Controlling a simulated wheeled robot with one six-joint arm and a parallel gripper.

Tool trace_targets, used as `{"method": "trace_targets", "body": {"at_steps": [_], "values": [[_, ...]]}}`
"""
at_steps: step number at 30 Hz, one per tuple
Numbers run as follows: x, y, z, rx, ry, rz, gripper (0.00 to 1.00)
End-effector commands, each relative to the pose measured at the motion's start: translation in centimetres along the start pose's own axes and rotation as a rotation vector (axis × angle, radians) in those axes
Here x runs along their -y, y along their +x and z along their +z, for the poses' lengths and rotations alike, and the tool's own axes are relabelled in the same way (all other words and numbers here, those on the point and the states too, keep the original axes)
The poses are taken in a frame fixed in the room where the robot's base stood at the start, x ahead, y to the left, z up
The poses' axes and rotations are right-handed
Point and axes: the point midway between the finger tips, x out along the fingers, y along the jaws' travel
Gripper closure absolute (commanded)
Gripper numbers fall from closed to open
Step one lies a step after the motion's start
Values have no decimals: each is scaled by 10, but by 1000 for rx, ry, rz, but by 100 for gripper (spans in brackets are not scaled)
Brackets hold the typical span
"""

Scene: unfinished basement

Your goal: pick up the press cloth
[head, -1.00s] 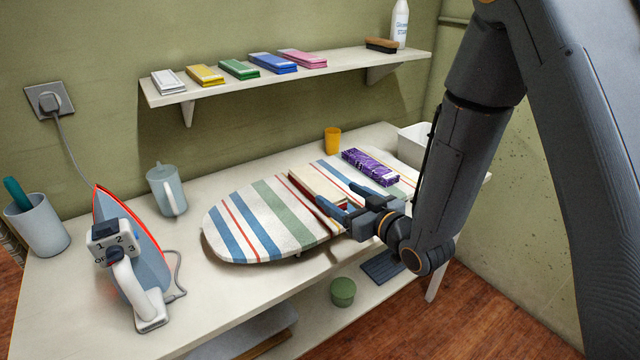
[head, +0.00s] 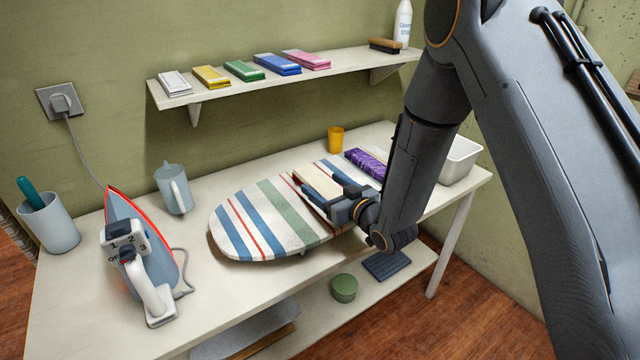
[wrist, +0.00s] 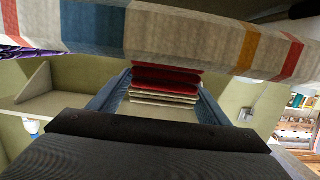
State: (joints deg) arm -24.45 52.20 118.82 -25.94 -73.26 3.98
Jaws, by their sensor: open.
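A folded cream cloth with red layers (head: 318,184), which looks like the press cloth, lies on the striped ironing board (head: 262,222). In the wrist view its stacked red and cream edges (wrist: 163,84) show between my two fingers. My gripper (head: 332,197) is open, with its fingers at the front edge of the cloth, one to each side. The far part of the cloth is hidden there by the board (wrist: 190,38).
An iron (head: 140,255) stands at the left of the table. A yellow cup (head: 335,139) and a white bin (head: 460,158) stand farther back. A shelf (head: 220,104) hangs above.

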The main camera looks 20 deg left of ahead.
Motion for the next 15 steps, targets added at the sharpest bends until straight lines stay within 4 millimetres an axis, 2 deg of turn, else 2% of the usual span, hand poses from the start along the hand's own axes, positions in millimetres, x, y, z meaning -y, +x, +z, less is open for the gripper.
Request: {"method": "trace_targets", "body": {"at_steps": [1,8,15], "values": [[0,0,0,0,0,0,33],[0,0,0,0,0,0,72],[0,0,-1,-1,0,0,73]]}}
